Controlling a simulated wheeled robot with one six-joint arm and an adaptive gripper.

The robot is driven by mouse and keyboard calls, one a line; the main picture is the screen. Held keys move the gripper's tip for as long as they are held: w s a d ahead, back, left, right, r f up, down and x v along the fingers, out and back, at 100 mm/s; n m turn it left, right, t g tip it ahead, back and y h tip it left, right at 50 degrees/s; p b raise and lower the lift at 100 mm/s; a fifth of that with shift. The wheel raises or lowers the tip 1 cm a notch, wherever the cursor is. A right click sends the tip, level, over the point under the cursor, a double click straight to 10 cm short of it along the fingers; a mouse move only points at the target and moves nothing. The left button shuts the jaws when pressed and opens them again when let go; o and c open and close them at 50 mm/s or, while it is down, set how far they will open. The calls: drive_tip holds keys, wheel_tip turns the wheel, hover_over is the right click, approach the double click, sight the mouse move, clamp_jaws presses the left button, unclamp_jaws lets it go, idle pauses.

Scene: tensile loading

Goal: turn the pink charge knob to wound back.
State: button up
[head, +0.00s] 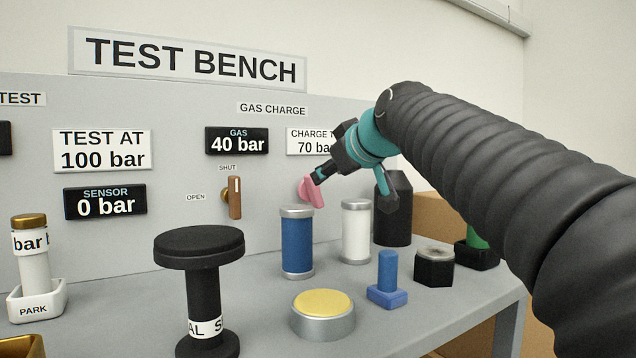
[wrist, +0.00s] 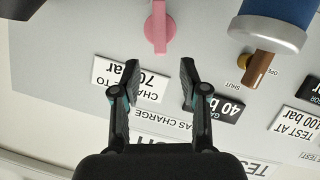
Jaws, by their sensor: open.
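The pink charge knob (head: 312,192) is on the grey panel below the "CHARGE TO 70 bar" label, partly hidden by one of my fingers in the head view. In the wrist view the pink knob (wrist: 158,28) shows as an upright bar, cut by the top edge. My gripper (head: 355,188) is open and empty in front of the panel. In the wrist view my gripper (wrist: 159,68) has its fingertips spread below the knob in the picture, with the knob roughly centred between them and a visible gap. The knob's setting marks cannot be read.
The gas display (head: 237,141) reads 40 bar. A brown valve handle (head: 235,198) sits left of the knob, by OPEN and SHUT labels.

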sight(314, 194)
drive_tip(key=x, duration=0.8)
drive_tip(key=shift+w+a+f, duration=0.1)
drive_tip(key=shift+w+a, duration=0.05)
drive_tip(key=shift+w, duration=0.05)
clamp_jaws()
